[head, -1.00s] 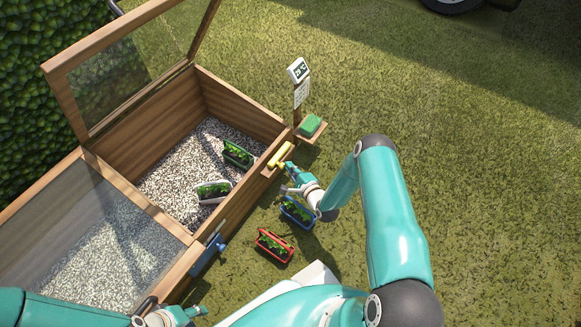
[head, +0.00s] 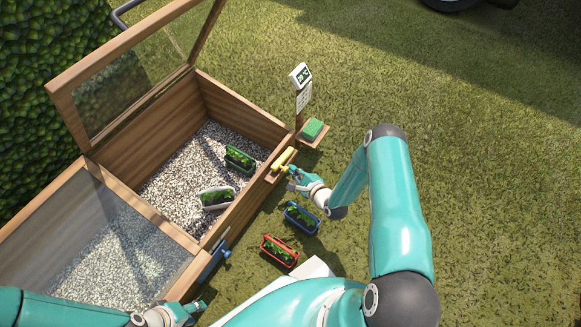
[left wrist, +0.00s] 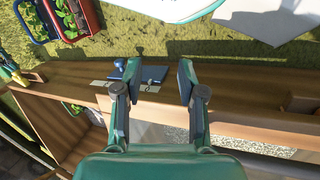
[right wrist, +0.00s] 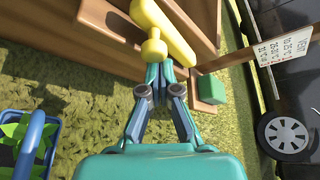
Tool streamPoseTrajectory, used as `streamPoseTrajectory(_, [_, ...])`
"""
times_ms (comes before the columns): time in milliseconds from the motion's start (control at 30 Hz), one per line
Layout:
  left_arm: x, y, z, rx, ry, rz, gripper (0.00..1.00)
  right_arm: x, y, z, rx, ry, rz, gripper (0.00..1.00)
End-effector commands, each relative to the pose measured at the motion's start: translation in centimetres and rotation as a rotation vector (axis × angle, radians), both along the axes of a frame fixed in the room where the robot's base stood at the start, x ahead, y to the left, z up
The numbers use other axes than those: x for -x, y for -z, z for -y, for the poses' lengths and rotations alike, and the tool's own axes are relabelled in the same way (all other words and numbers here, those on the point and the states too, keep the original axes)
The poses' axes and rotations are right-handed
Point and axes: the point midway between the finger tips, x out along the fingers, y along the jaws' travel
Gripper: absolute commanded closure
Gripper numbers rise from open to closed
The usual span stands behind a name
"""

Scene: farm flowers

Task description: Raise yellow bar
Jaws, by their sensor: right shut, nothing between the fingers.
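The yellow bar (head: 283,159) sits on the front wooden wall of the planter box, near its right corner, with a round knob facing out. In the right wrist view the yellow bar (right wrist: 165,30) and its knob are just beyond my fingertips. My right gripper (head: 291,173) is shut and empty, with its tips (right wrist: 159,72) at or just below the knob; I cannot tell if they touch. My left gripper (head: 195,307) is low at the left. In the left wrist view it (left wrist: 158,78) is open, with a blue bar (left wrist: 150,74) beyond the fingers.
The wooden box (head: 240,215) holds gravel with a green tray (head: 239,159) and a white tray (head: 216,198). Blue (head: 301,218) and red (head: 279,250) plant trays stand on the grass before it. A display (head: 300,76) and green block (head: 312,129) are by the corner. Grass at right is open.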

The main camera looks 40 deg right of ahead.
Motion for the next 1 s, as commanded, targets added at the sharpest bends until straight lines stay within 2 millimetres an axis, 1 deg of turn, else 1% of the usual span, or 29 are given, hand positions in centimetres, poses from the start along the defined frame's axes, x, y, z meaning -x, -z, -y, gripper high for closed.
streamPoseTrajectory(33, [0.0, -0.6, 0.0, 0.0, 0.0, 0.0, 0.6, 0.3, -0.7, 0.1, -0.028, -0.001, -0.011, 1.0])
streamPoseTrajectory(167, [0.0, -1.0, 0.0, 0.0, 0.0, 0.0, 0.6, 0.9, -1.4, 0.3, -0.131, -0.001, -0.053, 1.0])
streamPoseTrajectory(500, [0.0, -1.0, 0.0, 0.0, 0.0, 0.0, 0.6, 0.5, -3.2, 1.0, -0.413, -0.006, -0.17, 1.0])
streamPoseTrajectory(733, [0.0, -0.9, 0.0, 0.0, 0.0, 0.0, 0.6, 0.1, -4.4, 1.8, -0.409, -0.006, -0.167, 1.0])
streamPoseTrajectory(1000, [0.0, -0.7, 0.0, 0.0, 0.0, 0.0, 0.6, -0.6, -5.5, 3.2, -0.407, -0.007, -0.165, 1.0])
